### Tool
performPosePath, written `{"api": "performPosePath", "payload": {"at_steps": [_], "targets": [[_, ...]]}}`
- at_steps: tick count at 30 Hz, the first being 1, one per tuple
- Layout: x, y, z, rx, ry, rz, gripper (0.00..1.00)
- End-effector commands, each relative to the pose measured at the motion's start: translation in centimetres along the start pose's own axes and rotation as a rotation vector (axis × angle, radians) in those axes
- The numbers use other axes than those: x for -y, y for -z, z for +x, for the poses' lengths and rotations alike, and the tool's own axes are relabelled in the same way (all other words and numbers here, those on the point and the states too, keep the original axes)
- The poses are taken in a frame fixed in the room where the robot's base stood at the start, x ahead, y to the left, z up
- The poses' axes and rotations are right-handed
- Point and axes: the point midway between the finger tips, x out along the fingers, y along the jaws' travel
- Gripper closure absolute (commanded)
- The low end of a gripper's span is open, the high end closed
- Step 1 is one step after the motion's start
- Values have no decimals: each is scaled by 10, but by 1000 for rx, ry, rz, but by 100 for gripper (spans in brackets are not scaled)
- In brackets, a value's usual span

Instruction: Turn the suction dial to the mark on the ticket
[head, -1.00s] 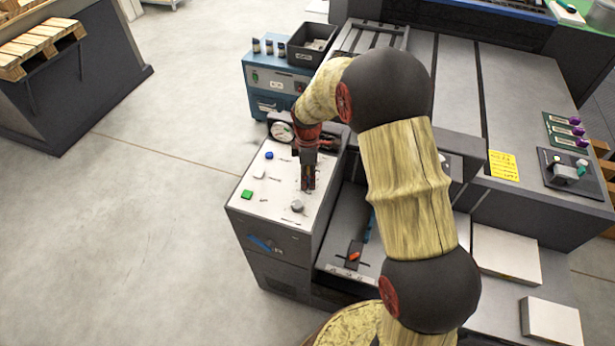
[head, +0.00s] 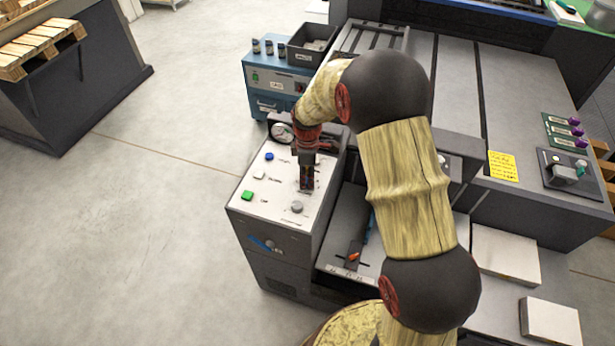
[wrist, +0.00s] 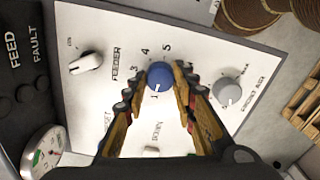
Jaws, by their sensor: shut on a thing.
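In the wrist view, a blue dial (wrist: 158,76) stands on a white panel with printed numbers around it; 3, 4 and 5 show on its far side. A small light mark shows at its near edge, but I cannot read the setting surely. My gripper (wrist: 158,92) is shut on the blue dial, one finger on each side. In the head view my gripper (head: 306,188) points down at the panel and hides this dial. The yellow ticket (head: 503,165) lies on the grey machine at the right; its writing is too small to read.
A grey knob (wrist: 227,90) stands right of the dial and a white switch (wrist: 85,63) left of it. A pressure gauge (head: 281,132) stands at the panel's back. Blue (head: 269,156), white (head: 259,174) and green (head: 247,195) buttons line the left side.

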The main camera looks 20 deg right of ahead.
Motion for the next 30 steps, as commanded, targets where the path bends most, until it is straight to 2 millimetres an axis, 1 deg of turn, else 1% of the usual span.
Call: {"api": "performPosePath", "payload": {"at_steps": [18, 24, 30], "targets": [[0, 0, -1, 0, 0, 488, 98], [0, 0, 0, 0, 0, 592, 98], [0, 0, 0, 0, 0, 647, 98]]}}
